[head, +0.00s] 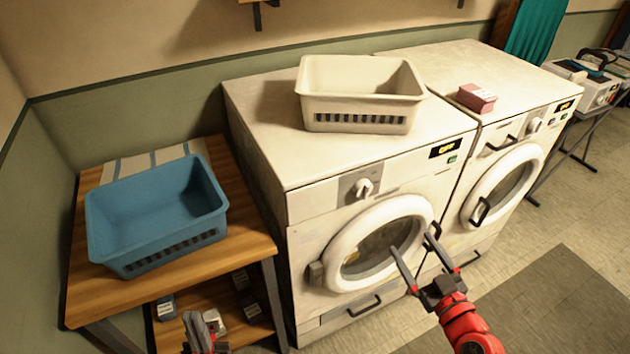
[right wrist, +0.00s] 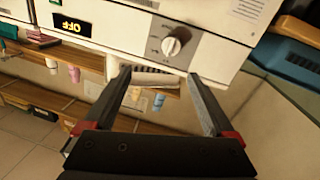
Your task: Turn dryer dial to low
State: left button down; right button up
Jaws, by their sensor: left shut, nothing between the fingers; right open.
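Two white front-loading machines stand side by side, and I cannot tell from markings which is the dryer. The left machine (head: 305,232) has a white dial (head: 364,188) on a grey panel and a lit display (head: 445,148). In the right wrist view the picture is upside down; this dial (right wrist: 172,45) shows beyond the fingertips, with the display (right wrist: 71,24) reading OFF. The right machine has its own dial (head: 534,125). My right gripper (head: 411,243) is open and empty before the left machine's round door, apart from the dial. My left gripper (head: 204,322) is shut and empty, low at the bottom edge.
A cream basket (head: 362,77) and a pink box (head: 476,97) sit on the machines. A blue basket (head: 155,212) stands on a wooden shelf unit (head: 250,240) at left. Open floor (head: 535,305) lies at right, with a dark mat.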

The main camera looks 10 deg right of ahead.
jog(key=a, duration=0.2)
jog(key=n+y+b, duration=0.1)
jog(key=b, duration=0.4)
send_near(367, 195)
jog(key=p+x, duration=0.4)
jog(key=x, duration=0.4)
jog(key=shift+w+r, duration=0.15)
jog(key=shift+r, duration=0.05)
jog(key=shift+w+a+f, duration=0.1)
jog(key=shift+w+a, duration=0.15)
jog(key=shift+w, duration=0.25)
jog(key=c, duration=1.4)
